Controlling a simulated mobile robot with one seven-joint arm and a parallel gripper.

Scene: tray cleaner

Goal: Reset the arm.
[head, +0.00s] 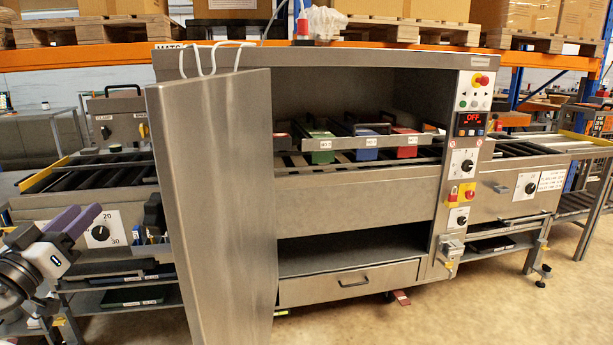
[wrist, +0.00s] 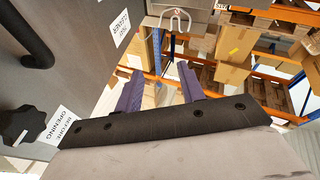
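My gripper (head: 76,221) is at the lower left of the head view, in front of the left side of the steel tray cleaner (head: 350,195). Its two purple fingers point up and to the right. In the wrist view my gripper (wrist: 158,75) shows its purple fingers spread apart with nothing between them. The cleaner's door (head: 215,200) stands open to the right of my gripper, apart from it. Most of my arm is outside the head view.
Inside the cleaner are green (head: 319,145), blue (head: 364,150) and red (head: 405,145) trays. Roller conveyors flank it on the left (head: 90,170) and right (head: 530,145). A drawer (head: 350,283) below is shut. The floor at the front right is clear.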

